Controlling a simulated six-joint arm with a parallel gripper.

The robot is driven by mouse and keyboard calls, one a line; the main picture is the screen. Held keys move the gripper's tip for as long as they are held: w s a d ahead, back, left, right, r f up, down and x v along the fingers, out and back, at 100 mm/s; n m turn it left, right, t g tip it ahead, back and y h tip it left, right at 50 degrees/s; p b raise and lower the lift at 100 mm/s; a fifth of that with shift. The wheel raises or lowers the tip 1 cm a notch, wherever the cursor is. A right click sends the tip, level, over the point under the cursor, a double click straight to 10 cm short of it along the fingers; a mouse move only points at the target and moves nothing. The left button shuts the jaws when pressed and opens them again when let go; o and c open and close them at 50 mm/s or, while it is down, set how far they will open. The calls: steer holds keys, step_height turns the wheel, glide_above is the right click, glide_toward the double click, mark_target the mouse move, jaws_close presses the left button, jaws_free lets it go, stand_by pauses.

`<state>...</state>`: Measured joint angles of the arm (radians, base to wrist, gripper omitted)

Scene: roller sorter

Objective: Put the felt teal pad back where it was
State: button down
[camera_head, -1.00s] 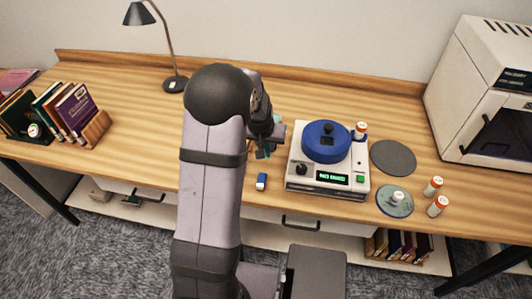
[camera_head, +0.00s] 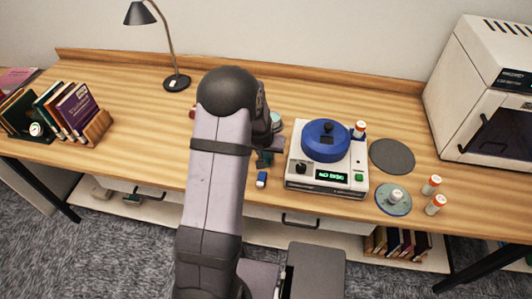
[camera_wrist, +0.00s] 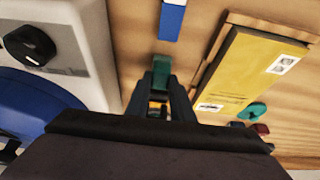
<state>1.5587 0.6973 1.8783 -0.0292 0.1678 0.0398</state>
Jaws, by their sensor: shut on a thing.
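My gripper (camera_wrist: 160,84) is shut on a small teal piece (camera_wrist: 161,67), which looks like the felt teal pad, seen edge-on between the fingertips. In the head view my gripper (camera_head: 263,158) is just left of the white machine, beyond the small blue-and-white block (camera_head: 261,180); my arm hides much of it. In the wrist view the blue-and-white block (camera_wrist: 171,20) lies ahead of the fingertips. I cannot tell whether the held piece touches the table.
The white machine (camera_head: 297,169) with a blue round lid (camera_head: 326,141) stands close right, its display reading like "NO DISC". A yellow card (camera_wrist: 247,68) in a wooden holder and a teal round thing (camera_wrist: 252,111) are close by. A grey disc (camera_head: 392,156) lies right of the machine.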

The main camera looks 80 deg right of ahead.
steer(key=c, duration=1.5)
jaws_free()
steer(key=shift+f, duration=0.1)
steer(key=shift+c, duration=0.2)
steer(key=shift+r, duration=0.5)
steer(key=b+v, duration=0.2)
steer(key=v, duration=0.9)
steer(key=shift+a, duration=0.2)
steer(key=shift+r, duration=0.15)
